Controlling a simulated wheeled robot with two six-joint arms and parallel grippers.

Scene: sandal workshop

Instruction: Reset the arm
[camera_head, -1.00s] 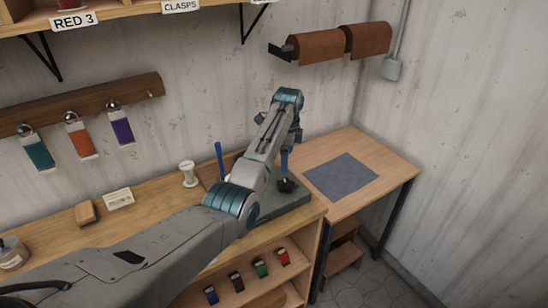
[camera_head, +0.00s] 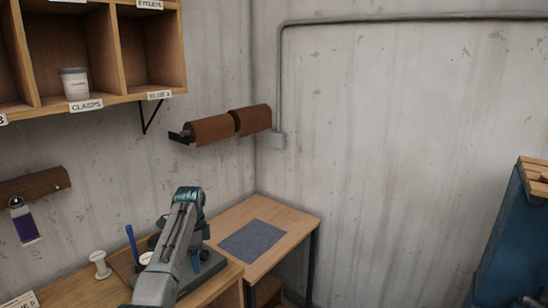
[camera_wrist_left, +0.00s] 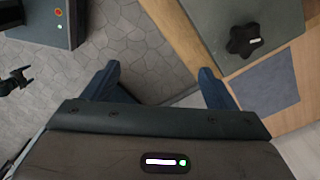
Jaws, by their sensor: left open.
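My left arm reaches over the workbench in the head view, bent downward at the wrist. One blue finger of my left gripper (camera_head: 195,260) shows there beside the arm. In the left wrist view both fingers of the left gripper (camera_wrist_left: 160,70) stand wide apart with nothing between them. Tiled floor and the bench edge show beyond them.
A grey-green block with a black knob (camera_wrist_left: 243,38) is on the bench. A grey mat (camera_head: 252,241) lies on the side table. A white spool (camera_head: 99,264) and blue-handled tool (camera_head: 132,243) stand left of my arm. Leather rolls (camera_head: 212,129) hang above; a blue unit (camera_head: 513,245) stands right.

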